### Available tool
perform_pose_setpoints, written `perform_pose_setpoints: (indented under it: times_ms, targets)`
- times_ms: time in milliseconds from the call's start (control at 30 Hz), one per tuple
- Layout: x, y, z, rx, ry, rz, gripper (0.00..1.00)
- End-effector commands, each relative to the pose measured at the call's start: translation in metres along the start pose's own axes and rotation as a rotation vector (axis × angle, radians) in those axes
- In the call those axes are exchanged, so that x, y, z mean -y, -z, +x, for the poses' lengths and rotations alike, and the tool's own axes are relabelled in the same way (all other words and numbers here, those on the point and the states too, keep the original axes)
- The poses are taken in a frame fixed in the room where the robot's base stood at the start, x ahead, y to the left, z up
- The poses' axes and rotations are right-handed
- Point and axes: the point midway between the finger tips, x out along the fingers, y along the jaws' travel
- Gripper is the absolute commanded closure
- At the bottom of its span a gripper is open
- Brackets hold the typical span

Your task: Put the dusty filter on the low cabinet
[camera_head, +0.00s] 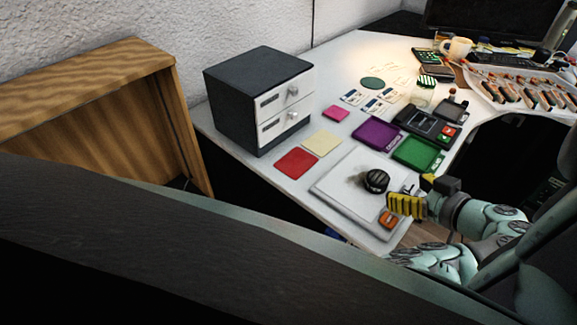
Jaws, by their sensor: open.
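A black, ribbed round piece (376,180), most likely the dusty filter, sits on a flat white board (335,187) with a grey smudge beside it, near the desk's front edge. My gripper (405,203), with yellow ribbed fingers, is just to the right of the piece and slightly nearer the front. It is open and nothing shows in it; I cannot tell whether a finger touches the piece. A low wooden cabinet (85,82) with a bare striped top stands at the far left, against the wall.
A grey and white drawer unit (262,85) stands on the desk between board and cabinet. Red (296,163), cream and pink pads lie near it. Purple (377,132) and green trays and a black device (428,122) lie behind the board. An orange square piece (389,218) lies by my gripper.

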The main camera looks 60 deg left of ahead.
Motion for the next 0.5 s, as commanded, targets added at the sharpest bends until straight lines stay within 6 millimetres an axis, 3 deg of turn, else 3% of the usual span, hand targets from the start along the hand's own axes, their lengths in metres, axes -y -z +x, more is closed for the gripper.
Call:
perform_pose_setpoints:
  times_ms: [100, 500]
  targets:
    - [0.0, 0.004, -0.021, 0.004, -0.002, 0.003, 0.25]
    - [0.0, 0.001, -0.04, 0.001, 0.001, 0.004, 0.25]
